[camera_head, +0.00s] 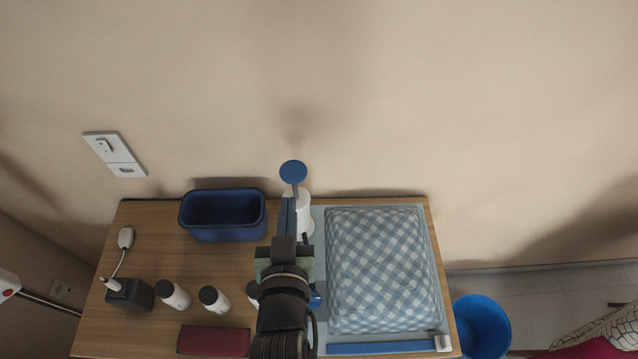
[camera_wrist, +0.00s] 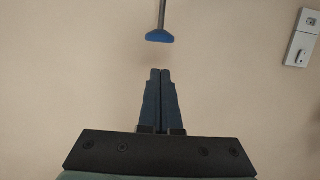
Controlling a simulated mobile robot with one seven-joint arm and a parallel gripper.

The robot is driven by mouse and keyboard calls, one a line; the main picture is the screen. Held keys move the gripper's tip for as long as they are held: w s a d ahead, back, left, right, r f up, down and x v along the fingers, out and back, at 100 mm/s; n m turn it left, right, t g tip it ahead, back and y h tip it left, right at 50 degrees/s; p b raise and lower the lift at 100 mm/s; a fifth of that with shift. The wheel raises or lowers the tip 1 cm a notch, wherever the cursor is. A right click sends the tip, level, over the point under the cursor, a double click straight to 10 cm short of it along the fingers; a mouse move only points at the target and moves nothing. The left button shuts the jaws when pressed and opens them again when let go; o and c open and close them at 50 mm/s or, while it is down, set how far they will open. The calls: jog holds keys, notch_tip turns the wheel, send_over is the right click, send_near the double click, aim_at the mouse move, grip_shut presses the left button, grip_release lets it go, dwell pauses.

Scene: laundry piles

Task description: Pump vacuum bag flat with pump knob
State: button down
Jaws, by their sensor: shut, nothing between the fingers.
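The vacuum bag (camera_head: 385,268) lies on the right half of the table, puffed up, with blue-and-white checked fabric inside. A blue slider strip (camera_head: 380,348) runs along its near edge. The pump (camera_head: 305,222) is white and stands left of the bag, partly hidden by my arm. Its round blue pump knob (camera_head: 293,172) sits on a raised rod at the top. My gripper (camera_head: 288,203) is shut and empty in front of the pump. In the wrist view, the knob (camera_wrist: 160,36) appears ahead of and apart from my shut fingertips (camera_wrist: 160,72).
A dark blue bin (camera_head: 223,214) stands left of the pump against the wall. White bottles (camera_head: 173,294), a black box (camera_head: 130,294) with a cable and a maroon case (camera_head: 213,340) lie on the left side of the table. A blue bucket (camera_head: 482,325) stands on the floor at right.

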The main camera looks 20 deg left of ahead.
jog(key=shift+r, duration=1.75)
jog(key=shift+w, duration=0.1)
jog(key=p, duration=0.3)
send_over(292, 180)
notch_tip(292, 180, down, 2)
jog(key=shift+f, duration=0.1)
notch_tip(292, 180, down, 3)
jog(key=shift+r, duration=0.15)
jog(key=shift+f, duration=0.8)
